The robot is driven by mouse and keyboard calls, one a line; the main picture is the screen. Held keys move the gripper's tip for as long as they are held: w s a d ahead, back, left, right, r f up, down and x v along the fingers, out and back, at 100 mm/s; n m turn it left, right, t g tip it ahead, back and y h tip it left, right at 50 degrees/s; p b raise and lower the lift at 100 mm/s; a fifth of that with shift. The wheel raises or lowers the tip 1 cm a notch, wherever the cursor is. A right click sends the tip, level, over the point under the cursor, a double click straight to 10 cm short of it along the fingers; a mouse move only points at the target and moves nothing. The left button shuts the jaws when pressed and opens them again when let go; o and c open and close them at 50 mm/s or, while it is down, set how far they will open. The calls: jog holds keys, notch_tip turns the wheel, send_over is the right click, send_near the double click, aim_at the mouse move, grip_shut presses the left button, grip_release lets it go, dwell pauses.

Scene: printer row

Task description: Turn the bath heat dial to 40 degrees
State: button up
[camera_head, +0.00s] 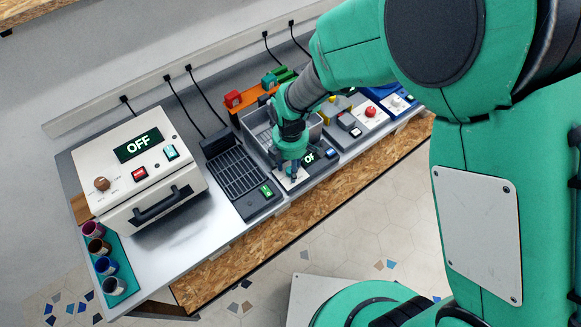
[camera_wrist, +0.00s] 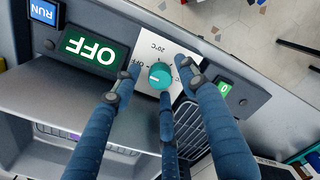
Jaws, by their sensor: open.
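The bath heat dial (camera_wrist: 160,76) is a round teal knob on a white plate on the bath's front panel. Its pale mark points roughly left in the wrist view, toward lettering that seems to read OFF; "20°C" is printed above it. The bath's display (camera_wrist: 92,49) reads OFF. My gripper (camera_wrist: 160,80) is open, with its three blue fingers spread around the dial; I cannot tell whether they touch it. In the head view my gripper (camera_head: 291,168) is over the front of the bath (camera_head: 257,137) and hides the dial.
Beside the dial are a green switch (camera_wrist: 224,88) and a blue RUN button (camera_wrist: 43,12). A white box (camera_head: 150,190) with its own OFF display and a dark grille unit (camera_head: 236,172) stand to the left. A red-button unit (camera_head: 370,111) stands to the right.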

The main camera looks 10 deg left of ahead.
grip_shut()
